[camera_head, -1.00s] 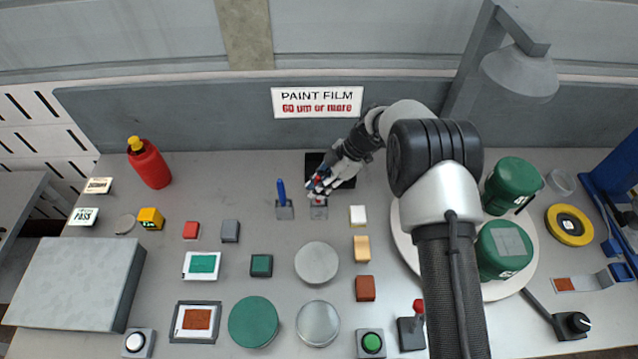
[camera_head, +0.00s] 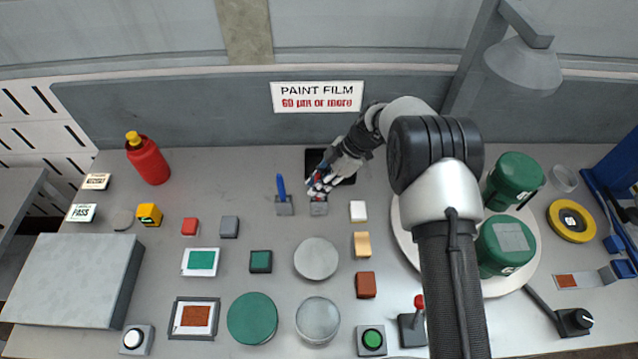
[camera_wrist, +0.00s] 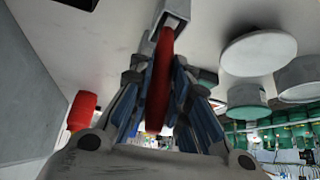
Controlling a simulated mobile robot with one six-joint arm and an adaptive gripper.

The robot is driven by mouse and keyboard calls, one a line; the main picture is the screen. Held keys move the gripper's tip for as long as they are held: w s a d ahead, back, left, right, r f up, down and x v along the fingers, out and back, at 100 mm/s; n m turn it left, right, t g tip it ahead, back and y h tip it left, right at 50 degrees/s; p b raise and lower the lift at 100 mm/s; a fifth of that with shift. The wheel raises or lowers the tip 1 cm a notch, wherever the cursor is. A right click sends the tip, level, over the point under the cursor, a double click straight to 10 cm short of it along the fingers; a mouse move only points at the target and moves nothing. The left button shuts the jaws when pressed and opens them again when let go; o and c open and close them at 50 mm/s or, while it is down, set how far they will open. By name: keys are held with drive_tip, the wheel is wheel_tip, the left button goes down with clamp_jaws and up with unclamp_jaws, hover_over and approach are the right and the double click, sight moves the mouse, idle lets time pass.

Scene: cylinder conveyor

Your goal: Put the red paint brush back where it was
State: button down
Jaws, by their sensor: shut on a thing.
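The red paint brush (camera_wrist: 160,85) is between the fingers of my gripper (camera_wrist: 165,100) in the wrist view, with its far end at a grey holder (camera_wrist: 174,12). In the head view my gripper (camera_head: 320,183) is shut on the brush just above the small grey holder (camera_head: 319,208), to the right of the blue brush (camera_head: 281,187) in its own grey holder (camera_head: 284,207). The fingers hide most of the red brush there. I cannot tell how deep it sits in the holder.
A black pad (camera_head: 342,166) lies just behind my gripper. A white block (camera_head: 357,211) stands to the right of the holder and a grey block (camera_head: 229,227) to the left. A red bottle (camera_head: 149,161) is at the far left. Green cans (camera_head: 505,247) stand on a round plate at right.

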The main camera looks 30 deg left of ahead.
drive_tip(key=shift+f, duration=0.15)
drive_tip(key=c, duration=1.4)
unclamp_jaws()
drive_tip(key=v, duration=1.2)
